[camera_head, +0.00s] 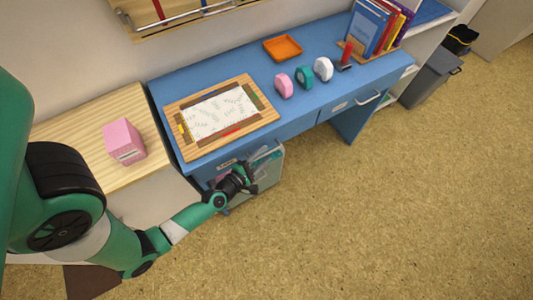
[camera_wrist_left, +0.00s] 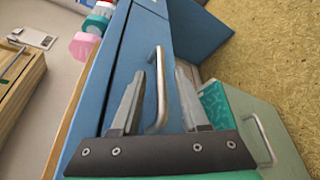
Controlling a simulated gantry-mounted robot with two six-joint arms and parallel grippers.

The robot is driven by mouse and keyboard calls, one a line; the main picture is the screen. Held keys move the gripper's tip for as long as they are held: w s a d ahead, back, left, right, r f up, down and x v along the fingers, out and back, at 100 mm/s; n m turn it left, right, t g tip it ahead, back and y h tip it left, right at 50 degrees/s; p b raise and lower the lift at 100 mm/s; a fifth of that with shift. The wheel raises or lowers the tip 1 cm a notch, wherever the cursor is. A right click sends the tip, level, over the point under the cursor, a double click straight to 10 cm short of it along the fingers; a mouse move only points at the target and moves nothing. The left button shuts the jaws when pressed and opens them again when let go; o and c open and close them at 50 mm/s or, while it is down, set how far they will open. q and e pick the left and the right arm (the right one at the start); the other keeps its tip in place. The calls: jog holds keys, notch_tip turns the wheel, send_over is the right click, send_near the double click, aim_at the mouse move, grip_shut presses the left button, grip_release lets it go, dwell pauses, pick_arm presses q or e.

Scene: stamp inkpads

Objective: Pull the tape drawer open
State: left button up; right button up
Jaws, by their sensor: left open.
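My left gripper (camera_head: 246,178) is at the front of the blue desk, by the left drawer. In the left wrist view the open gripper (camera_wrist_left: 158,76) has a metal bar handle (camera_wrist_left: 159,92) between its two fingers, with a gap on each side. The handle is on a blue drawer front (camera_wrist_left: 127,58), which looks closed. In the head view my gripper hides this handle. A second desk drawer with a white label (camera_head: 340,106) and a metal handle (camera_head: 371,98) is at the right and looks closed. The labels are too small to read. My right gripper is not in view.
Pink (camera_head: 284,86), green (camera_head: 304,77) and white (camera_head: 323,69) rolls stand on the desktop beside a wooden board (camera_head: 258,123) with a paper. A pale green bin (camera_head: 272,173) is close beside my left gripper. The floor in front is clear.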

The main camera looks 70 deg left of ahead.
pick_arm(q)
jog(key=shift+x, duration=0.95)
grip_shut()
dwell(0.7)
